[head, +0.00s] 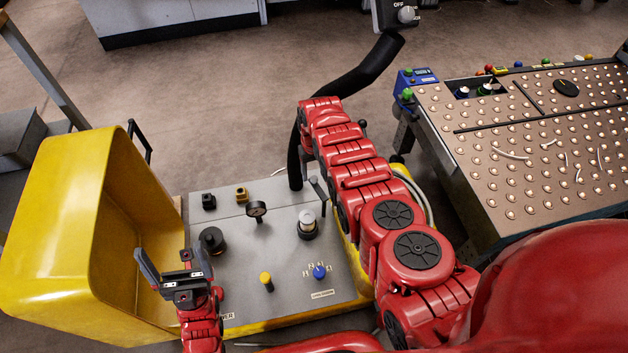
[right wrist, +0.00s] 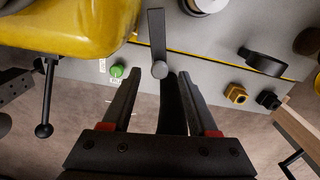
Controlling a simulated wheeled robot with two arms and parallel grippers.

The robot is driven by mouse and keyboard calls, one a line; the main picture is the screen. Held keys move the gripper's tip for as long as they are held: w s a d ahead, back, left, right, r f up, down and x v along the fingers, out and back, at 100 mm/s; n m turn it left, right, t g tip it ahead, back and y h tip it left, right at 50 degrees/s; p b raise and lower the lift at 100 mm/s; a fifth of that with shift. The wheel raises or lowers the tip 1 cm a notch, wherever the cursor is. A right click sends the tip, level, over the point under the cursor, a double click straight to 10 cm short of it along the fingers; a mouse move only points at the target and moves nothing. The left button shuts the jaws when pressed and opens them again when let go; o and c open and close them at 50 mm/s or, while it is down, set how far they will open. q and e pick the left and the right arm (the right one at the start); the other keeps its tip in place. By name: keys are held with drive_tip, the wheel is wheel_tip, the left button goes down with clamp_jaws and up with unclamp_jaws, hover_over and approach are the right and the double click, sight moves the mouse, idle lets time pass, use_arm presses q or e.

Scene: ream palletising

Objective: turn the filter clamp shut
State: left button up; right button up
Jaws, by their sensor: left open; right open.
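A flat grey lever, which looks like the filter clamp's handle (head: 318,190), stands on the grey panel beyond a white-topped black knob (head: 307,222). In the right wrist view the handle (right wrist: 157,38) ends in a round grey tip just ahead of the fingertips and between their lines. My right gripper (right wrist: 159,74) is open and empty; I cannot tell whether it touches the lever. In the head view it is hidden by my red right arm. My left gripper (head: 168,254) is open and empty over the panel's left edge, beside the yellow housing (head: 62,235).
A black hose (head: 295,165) rises beside my right arm. A green knob (right wrist: 118,71) and a ball-ended lever (right wrist: 44,130) lie near the right gripper.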

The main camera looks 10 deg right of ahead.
drive_tip(key=shift+f+b, duration=0.35)
drive_tip(key=shift+f, duration=0.45)
drive_tip(key=shift+r, duration=0.1)
drive_tip(key=shift+c, duration=0.3)
clamp_jaws()
idle(0.4)
